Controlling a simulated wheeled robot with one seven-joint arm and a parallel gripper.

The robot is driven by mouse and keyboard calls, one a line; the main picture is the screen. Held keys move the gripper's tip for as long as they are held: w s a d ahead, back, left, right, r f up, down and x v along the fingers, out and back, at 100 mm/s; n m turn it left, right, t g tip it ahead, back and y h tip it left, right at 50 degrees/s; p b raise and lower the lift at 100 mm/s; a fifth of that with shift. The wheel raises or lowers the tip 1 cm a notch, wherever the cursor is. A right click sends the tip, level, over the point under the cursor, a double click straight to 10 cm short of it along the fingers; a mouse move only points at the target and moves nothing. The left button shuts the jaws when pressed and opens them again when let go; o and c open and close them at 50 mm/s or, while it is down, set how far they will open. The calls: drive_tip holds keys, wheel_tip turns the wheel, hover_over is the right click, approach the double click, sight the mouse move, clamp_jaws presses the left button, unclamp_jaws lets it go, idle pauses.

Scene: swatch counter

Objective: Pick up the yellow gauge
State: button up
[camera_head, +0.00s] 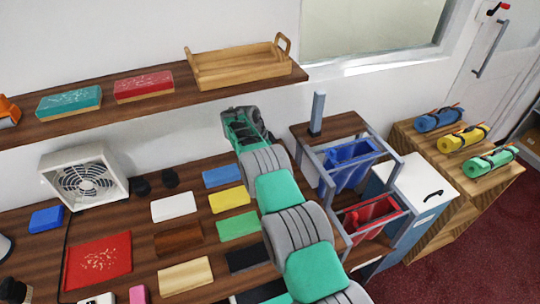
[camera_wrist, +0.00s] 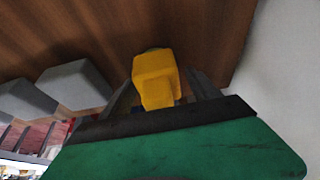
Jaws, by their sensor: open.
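The yellow gauge (camera_wrist: 155,78) shows in the wrist view as a small, blocky yellow thing against a brown wooden surface. My gripper (camera_wrist: 164,90) is open, with one dark finger on either side of the gauge. I cannot tell whether the fingers touch it.
Grey blocks (camera_wrist: 73,88) stand to the left in the wrist view. The upper shelf (camera_head: 150,112) bears a wooden tray (camera_head: 240,70). Flat samples, including a yellow one (camera_head: 229,199), lie on the counter below. A rack with blue (camera_head: 350,165) and red bins stands right of my arm.

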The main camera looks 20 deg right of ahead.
clamp_jaws()
idle(0.8)
drive_tip(key=shift+r+b, duration=0.15)
drive_tip(key=shift+b, duration=0.35)
drive_tip(key=shift+s+r+b, duration=0.15)
drive_tip(key=shift+r+b, duration=0.1)
drive_tip(key=shift+b, duration=0.05)
wheel_tip(320, 180, up, 6)
drive_tip(key=shift+a+r+p, duration=0.1)
drive_tip(key=shift+p, duration=0.25)
drive_tip(key=shift+s+f+b, duration=0.1)
drive_tip(key=shift+f+b, duration=0.2)
drive_tip(key=shift+b, duration=0.55)
drive_tip(key=s+b, duration=0.1)
drive_tip(key=b, duration=0.4)
drive_tip(key=shift+s+f, duration=0.2)
drive_tip(key=shift+s, duration=0.15)
drive_tip(key=s+r+b, duration=0.1)
drive_tip(key=s+b, duration=0.9)
drive_tip(key=s, duration=0.7)
drive_tip(key=shift+s+b, duration=0.3)
drive_tip(key=shift+s, duration=0.1)
